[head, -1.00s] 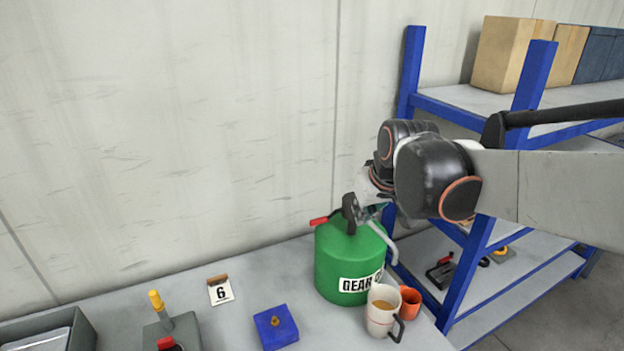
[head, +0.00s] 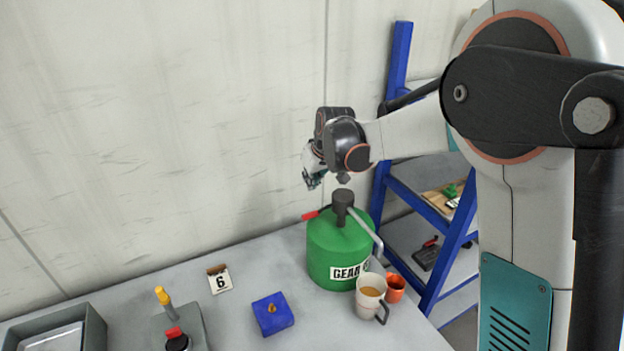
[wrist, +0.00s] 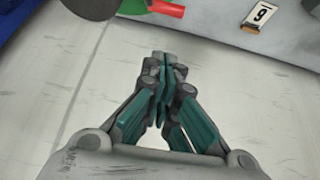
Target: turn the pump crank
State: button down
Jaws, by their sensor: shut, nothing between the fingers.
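The green drum (head: 322,262) labelled "GEAR" stands upright at the right end of the bench. A dark pump head (head: 343,203) with a grey spout sits on top. The pump crank's red handle (head: 310,216) sticks out to the left of the head. In the wrist view the red handle (wrist: 167,10) shows at the top edge, beside a cut-off bit of green drum (wrist: 132,8). My gripper (head: 312,184) is above the handle and apart from it. Its fingertips (wrist: 163,62) are together and hold nothing. The crank's inner part is mostly hidden.
A blue block (head: 272,322), a number 6 card (head: 219,280) and a grey tray (head: 95,325) lie left. Blue shelving (head: 398,60) stands right; the wall is close behind.

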send_over(311, 215)
jog(key=w+a, duration=0.1)
jog(key=w, duration=0.1)
notch_tip(311, 215, down, 6)
jog(key=shift+s+d+f, duration=0.1)
jog(key=shift+s+f, duration=0.05)
jog(key=shift+f, duration=0.8)
jog(key=shift+s+d+f, duration=0.1)
jog(key=shift+s+f, duration=0.05)
jog(key=shift+f, duration=0.8)
jog(key=shift+s+f+g+h+b, duration=0.15)
jog(key=shift+f+g+h+b, duration=0.45)
jog(key=shift+g, duration=0.6)
jog(key=shift+s+f+g+h+b, duration=0.3)
jog(key=shift+f+g+b, duration=0.25)
jog(key=shift+g, duration=0.35)
jog(key=shift+s+d+f+b, duration=0.25)
jog(key=shift+s+b, duration=0.1)
jog(key=shift+b, duration=0.25)
jog(key=shift+s+d+f+b, duration=0.15)
jog(key=shift+s+f+b, duration=0.25)
jog(key=shift+s+b, duration=0.25)
jog(key=shift+r, duration=0.15)
